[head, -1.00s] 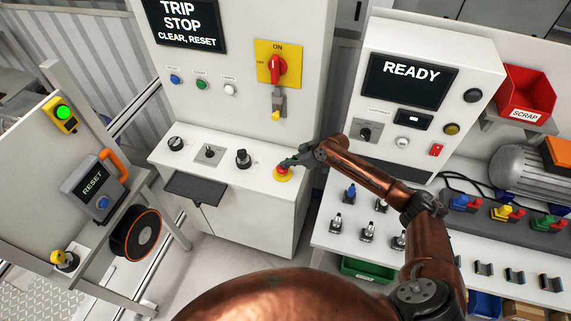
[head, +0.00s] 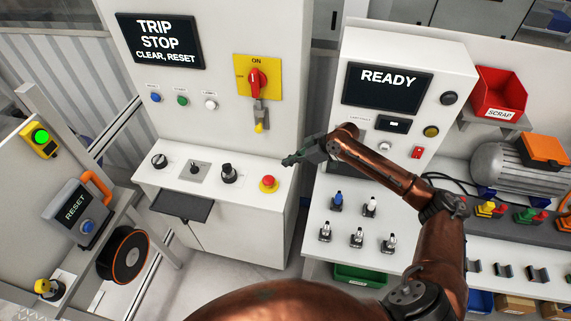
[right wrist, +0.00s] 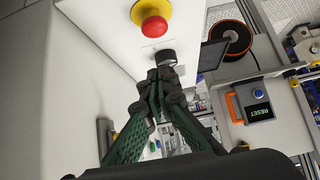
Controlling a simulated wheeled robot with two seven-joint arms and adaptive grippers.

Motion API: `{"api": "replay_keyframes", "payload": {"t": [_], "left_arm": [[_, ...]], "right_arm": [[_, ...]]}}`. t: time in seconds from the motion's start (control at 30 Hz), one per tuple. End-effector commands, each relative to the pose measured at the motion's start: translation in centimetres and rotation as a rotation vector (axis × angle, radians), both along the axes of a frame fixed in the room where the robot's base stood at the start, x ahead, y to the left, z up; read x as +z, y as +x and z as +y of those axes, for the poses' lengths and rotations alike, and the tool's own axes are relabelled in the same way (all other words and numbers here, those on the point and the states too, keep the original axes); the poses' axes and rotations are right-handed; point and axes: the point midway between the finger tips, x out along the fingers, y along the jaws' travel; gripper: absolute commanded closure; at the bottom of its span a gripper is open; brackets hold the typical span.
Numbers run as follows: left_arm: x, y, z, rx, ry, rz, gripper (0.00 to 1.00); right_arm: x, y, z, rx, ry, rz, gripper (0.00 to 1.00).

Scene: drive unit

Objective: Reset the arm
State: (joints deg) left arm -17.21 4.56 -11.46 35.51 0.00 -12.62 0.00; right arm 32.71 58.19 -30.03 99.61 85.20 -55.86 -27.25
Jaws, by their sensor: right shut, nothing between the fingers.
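My right gripper (head: 291,160) is shut and empty. In the head view it hovers above and to the right of the red mushroom button (head: 268,182) on the white console (head: 180,182), apart from it. In the right wrist view, the closed green fingers (right wrist: 160,82) point toward the console, and the red button (right wrist: 154,25) on its yellow base is clear of them. A screen (head: 160,41) above the console reads "TRIP STOP CLEAR, RESET". A grey box (head: 74,212) with an orange handle and blue button reads "RESET". My left gripper is out of view.
A cabinet screen (head: 388,85) reading "READY" stands right of my gripper. A red switch (head: 257,80) sits on a yellow plate. Several small switches (head: 357,238) stand on the right bench. A red scrap bin (head: 498,92) and a motor (head: 510,166) are farther right.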

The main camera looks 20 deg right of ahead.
Motion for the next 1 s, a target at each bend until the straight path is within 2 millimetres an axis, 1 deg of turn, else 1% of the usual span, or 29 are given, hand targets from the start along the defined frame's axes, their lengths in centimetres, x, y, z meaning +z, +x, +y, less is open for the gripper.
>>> {"api": "replay_keyframes", "payload": {"t": [0.4,0.47,0.53,0.57,0.67,0.7,0.77,0.8,0.87,0.9,0.97,1.0], "left_arm": [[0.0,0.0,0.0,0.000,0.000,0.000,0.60],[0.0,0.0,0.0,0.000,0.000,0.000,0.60],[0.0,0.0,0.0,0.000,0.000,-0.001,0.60],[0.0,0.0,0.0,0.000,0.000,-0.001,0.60],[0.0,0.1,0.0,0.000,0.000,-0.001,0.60],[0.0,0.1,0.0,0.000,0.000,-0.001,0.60],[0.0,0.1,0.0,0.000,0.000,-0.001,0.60],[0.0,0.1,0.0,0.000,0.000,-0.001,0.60],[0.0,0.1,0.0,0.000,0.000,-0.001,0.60],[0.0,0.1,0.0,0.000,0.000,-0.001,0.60],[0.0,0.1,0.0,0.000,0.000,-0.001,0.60],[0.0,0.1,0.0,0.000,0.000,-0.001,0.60]], "right_arm": [[-0.1,0.0,0.1,0.000,0.000,0.000,1.00],[-0.7,-0.4,0.4,0.004,-0.003,0.006,1.00],[-2.2,-1.5,1.2,0.011,-0.008,0.022,1.00],[-3.2,-2.3,1.6,0.015,-0.012,0.033,1.00],[-7.5,-6.0,3.7,0.023,-0.032,0.074,1.00],[-9.2,-7.8,4.5,0.018,-0.041,0.091,1.00],[-11.4,-10.5,5.5,-0.002,-0.056,0.110,1.00],[-12.7,-12.2,5.9,-0.024,-0.065,0.123,1.00],[-14.1,-14.6,6.2,-0.067,-0.077,0.140,1.00],[-14.9,-16.2,6.2,-0.104,-0.086,0.152,1.00],[-15.9,-18.7,5.8,-0.171,-0.099,0.172,1.00],[-16.4,-20.3,5.2,-0.223,-0.108,0.185,1.00]]}}
